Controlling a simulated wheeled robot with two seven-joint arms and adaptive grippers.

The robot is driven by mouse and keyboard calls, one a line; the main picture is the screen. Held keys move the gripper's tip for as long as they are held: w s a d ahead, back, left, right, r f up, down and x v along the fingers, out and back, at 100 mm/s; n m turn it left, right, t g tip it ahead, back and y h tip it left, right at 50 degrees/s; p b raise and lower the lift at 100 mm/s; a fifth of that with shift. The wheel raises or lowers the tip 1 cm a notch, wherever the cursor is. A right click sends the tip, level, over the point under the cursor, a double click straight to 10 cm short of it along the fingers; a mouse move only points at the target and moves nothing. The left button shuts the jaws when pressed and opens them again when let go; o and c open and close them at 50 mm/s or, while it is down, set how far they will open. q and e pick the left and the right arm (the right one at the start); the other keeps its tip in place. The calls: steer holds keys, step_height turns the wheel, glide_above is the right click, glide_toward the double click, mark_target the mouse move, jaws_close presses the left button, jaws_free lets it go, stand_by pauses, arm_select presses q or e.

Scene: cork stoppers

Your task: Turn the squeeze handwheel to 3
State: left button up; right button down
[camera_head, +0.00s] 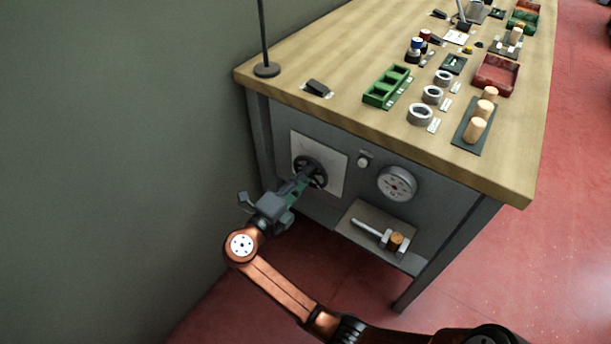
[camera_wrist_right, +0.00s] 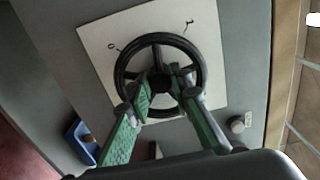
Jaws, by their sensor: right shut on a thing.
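The black squeeze handwheel (camera_head: 318,176) sits on a white plate (camera_head: 333,160) on the front panel of the workbench. In the right wrist view, the handwheel (camera_wrist_right: 188,52) faces me and the marks 0 and 1 show on the plate (camera_wrist_right: 95,40) at its upper left and upper right. No mark 3 is visible. My right gripper (camera_head: 303,181) reaches the wheel from the lower left. Its two green-padded fingers (camera_wrist_right: 168,88) are shut on the wheel around its hub and lower part; the exact contact is partly hidden. My left gripper is not in view.
Right of the wheel are a small knob (camera_head: 364,161) and a round dial gauge (camera_head: 397,183). Below, a shelf (camera_head: 350,226) holds a clamp-like device with a cork (camera_head: 395,242). The bench top (camera_head: 345,70) carries a green tray (camera_head: 387,86), rings, corks and a red tray (camera_head: 496,75).

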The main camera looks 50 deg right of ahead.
steer(key=c, duration=2)
jaws_free()
steer(key=shift+a, duration=0.1)
steer(key=a, duration=0.8)
steer(key=s+a, duration=0.1)
steer(key=a, duration=0.3)
